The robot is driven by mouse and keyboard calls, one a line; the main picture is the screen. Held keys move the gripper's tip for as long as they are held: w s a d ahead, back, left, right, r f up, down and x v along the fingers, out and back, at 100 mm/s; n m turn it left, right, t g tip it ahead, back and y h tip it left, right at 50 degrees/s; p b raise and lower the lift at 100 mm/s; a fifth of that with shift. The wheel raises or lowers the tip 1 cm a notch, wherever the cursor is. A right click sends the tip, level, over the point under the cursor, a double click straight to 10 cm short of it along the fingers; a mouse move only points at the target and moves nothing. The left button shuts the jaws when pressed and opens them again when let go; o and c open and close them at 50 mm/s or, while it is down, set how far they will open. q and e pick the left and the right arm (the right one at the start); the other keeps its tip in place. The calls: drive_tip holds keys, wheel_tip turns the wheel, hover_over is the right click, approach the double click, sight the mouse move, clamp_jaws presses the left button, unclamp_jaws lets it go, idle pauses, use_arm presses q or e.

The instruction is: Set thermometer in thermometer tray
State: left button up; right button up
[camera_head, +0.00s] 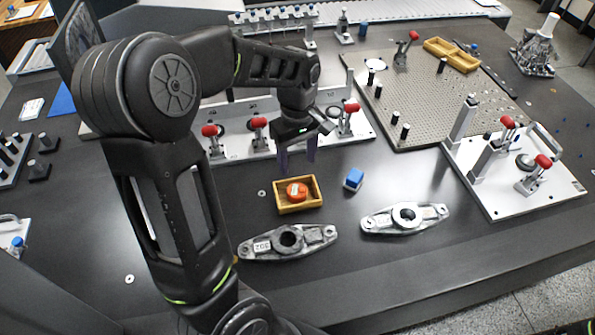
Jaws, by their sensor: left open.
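A small round orange-red thermometer (297,192) with a pale label lies inside a small wooden tray (299,209), which I take for the thermometer tray. The tray stands on the dark table near the middle of the view. My left gripper (297,159) is open just behind and above the tray, its two dark fingers pointing down. Nothing shows between the fingers, and they appear apart from the thermometer. My right gripper is not in view.
A blue block (353,179) stands right of the tray. Two metal castings (287,241) (404,217) lie in front. A fixture plate with red-handled clamps (340,138) is behind, another plate (545,192) at right. A perforated plate (440,95) holds two yellow trays.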

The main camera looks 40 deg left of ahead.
use_arm(q)
drive_tip(key=shift+r, duration=0.5)
